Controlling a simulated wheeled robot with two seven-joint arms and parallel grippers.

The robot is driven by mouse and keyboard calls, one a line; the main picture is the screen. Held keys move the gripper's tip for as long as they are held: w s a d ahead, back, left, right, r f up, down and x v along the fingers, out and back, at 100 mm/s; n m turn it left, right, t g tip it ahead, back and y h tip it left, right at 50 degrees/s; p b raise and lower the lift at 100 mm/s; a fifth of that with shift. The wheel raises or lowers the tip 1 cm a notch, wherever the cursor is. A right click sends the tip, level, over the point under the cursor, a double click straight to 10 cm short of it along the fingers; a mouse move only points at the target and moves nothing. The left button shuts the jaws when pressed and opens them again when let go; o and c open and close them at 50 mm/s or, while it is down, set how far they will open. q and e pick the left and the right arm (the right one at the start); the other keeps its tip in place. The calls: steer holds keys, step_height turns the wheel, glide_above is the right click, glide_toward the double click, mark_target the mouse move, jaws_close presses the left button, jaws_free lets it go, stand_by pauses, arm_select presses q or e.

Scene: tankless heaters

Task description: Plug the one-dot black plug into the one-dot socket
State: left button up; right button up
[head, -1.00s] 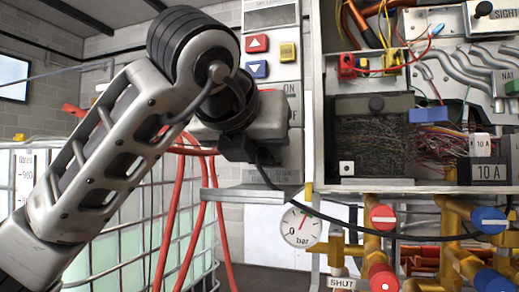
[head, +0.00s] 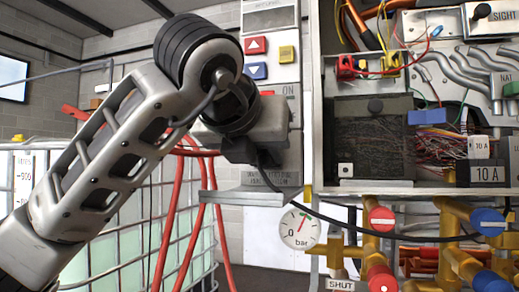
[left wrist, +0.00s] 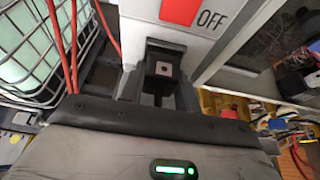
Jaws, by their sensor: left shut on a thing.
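My left gripper (head: 243,148) is in front of the grey control column in the head view, its fingers shut. In the left wrist view its two dark fingers (left wrist: 158,92) close on the black plug (left wrist: 161,53), which carries a small white tag with one dot facing the camera. In the head view the plug is mostly hidden by the gripper; its black cable (head: 300,207) runs down and off to the right. A white one-dot tag (head: 345,169) sits low on a dark panel inside the open cabinet; I cannot make out a socket opening. My right gripper is not in view.
A grey ledge (head: 245,197) lies just below the gripper. A pressure gauge (head: 300,227) and brass valves (head: 375,245) are lower right. Red hoses (head: 172,230) hang beside a caged tank (head: 95,235). Loose wires and a cabinet edge (head: 318,110) border the dark panel.

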arm_select(q)
steer(key=o, duration=1)
steer(key=shift+s+a+r, duration=0.1)
steer(key=shift+s+r, duration=0.1)
steer(key=shift+s, duration=0.2)
steer(key=b+v, duration=0.2)
steer(key=v, duration=1.3)
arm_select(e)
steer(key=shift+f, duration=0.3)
arm_select(q)
steer(key=shift+w, duration=0.1)
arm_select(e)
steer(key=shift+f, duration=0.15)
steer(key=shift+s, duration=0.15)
